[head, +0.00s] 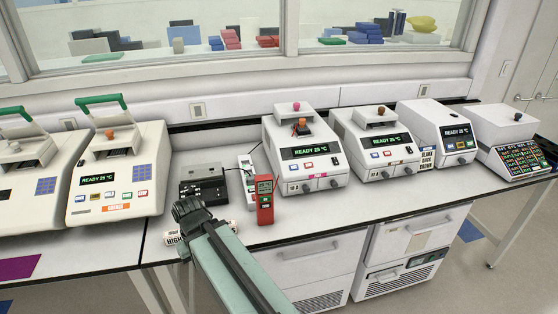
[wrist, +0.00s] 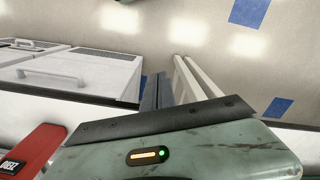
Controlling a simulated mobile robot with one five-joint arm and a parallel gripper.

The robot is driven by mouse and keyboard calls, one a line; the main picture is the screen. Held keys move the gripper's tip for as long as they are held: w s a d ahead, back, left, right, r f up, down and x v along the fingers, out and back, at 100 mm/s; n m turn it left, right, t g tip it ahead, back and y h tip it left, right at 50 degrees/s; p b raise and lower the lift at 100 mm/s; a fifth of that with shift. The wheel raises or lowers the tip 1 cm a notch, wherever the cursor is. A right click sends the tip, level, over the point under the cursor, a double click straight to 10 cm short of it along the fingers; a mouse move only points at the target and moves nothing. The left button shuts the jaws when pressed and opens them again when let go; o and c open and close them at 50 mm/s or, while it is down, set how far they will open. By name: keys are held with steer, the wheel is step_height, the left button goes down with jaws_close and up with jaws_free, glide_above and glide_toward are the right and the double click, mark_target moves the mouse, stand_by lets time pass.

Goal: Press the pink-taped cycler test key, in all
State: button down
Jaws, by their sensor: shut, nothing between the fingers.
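The cycler with a small pink tape strip (head: 317,176) on its lower front is the white cycler (head: 275,155) right of centre. It has a pink knob on top, an orange knob below it and a green "READY" display (head: 306,152). Small blue and red-edged keys (head: 300,164) sit under the display; which is the test key is too small to read. My gripper (head: 188,208) is shut and empty, over the bench front, left of and apart from this cycler. In the wrist view the dark fingers (wrist: 158,90) are partly seen.
A red handheld device (head: 264,200) stands between my gripper and the cycler. A black box (head: 204,183) and a white labelled roll (head: 175,238) are close to my gripper. Other cyclers (head: 380,145) stand right, and green-handled ones (head: 118,165) left.

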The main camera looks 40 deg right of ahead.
steer(key=shift+w+d+r, duration=0.1)
steer(key=shift+w+d, duration=0.05)
steer(key=shift+w, duration=0.15)
